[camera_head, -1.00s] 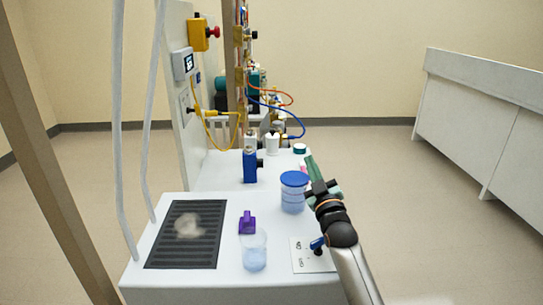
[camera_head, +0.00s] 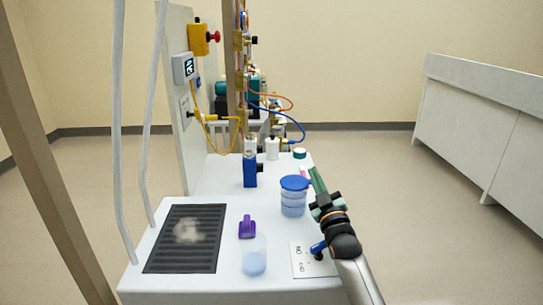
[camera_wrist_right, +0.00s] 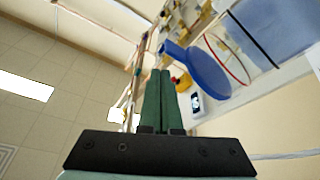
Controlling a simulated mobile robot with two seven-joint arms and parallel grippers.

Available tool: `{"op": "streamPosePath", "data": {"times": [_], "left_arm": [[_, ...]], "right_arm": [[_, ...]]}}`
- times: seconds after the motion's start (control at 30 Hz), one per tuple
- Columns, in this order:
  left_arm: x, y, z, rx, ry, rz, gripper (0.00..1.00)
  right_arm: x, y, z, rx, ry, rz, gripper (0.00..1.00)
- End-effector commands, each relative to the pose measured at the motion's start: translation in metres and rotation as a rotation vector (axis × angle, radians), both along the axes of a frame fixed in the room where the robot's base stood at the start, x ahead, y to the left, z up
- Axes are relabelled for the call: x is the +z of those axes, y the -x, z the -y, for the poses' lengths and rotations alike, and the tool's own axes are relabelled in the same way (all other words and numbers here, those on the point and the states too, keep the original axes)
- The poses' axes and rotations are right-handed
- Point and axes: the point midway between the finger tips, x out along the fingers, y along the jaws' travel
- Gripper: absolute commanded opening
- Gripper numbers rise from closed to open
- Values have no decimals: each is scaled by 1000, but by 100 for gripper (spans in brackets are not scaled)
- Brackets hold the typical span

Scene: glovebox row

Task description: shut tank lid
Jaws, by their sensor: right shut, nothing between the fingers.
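The tank (camera_head: 293,206) is a clear round container with bluish contents, standing on the white bench to the right of centre. Its blue lid (camera_head: 295,183) lies over the top. In the right wrist view the lid (camera_wrist_right: 208,72) shows a tab, and a gap shows between it and the red-rimmed mouth of the tank (camera_wrist_right: 256,38), so it looks not fully seated. My right gripper (camera_head: 314,174) is just right of the lid, its green fingers shut and empty. They also show in the wrist view (camera_wrist_right: 158,76), beside the lid; I cannot tell whether they touch it. My left gripper is out of view.
A clear beaker (camera_head: 254,258) and a purple object (camera_head: 247,228) stand in front of the tank. A dark slotted mat (camera_head: 182,258) lies at left. A blue bottle (camera_head: 250,170) and a white bottle (camera_head: 272,149) stand behind. A labelled white plate (camera_head: 312,262) is under my right arm.

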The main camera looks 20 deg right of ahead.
Motion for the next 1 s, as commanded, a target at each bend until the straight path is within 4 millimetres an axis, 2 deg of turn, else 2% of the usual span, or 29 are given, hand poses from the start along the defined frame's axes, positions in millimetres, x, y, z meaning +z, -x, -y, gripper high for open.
{"op": "streamPosePath", "data": {"times": [0.23, 0.47, 0.5, 0.53, 0.67, 0.8, 1.0], "left_arm": [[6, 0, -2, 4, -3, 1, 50], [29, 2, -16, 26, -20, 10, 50], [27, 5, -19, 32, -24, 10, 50], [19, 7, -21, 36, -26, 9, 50], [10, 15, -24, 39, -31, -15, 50], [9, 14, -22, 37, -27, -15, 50], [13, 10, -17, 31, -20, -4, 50]], "right_arm": [[9, -1, 1, 0, 1, 1, 0], [46, -6, 6, 0, 0, 1, 0], [46, -4, 5, 1, -1, -3, 0], [35, 4, 2, 2, -2, -5, 0], [25, 29, -5, 2, -1, -3, 0], [17, 53, -11, 1, -1, -2, 0], [9, 77, -18, 0, 0, -1, 0]]}}
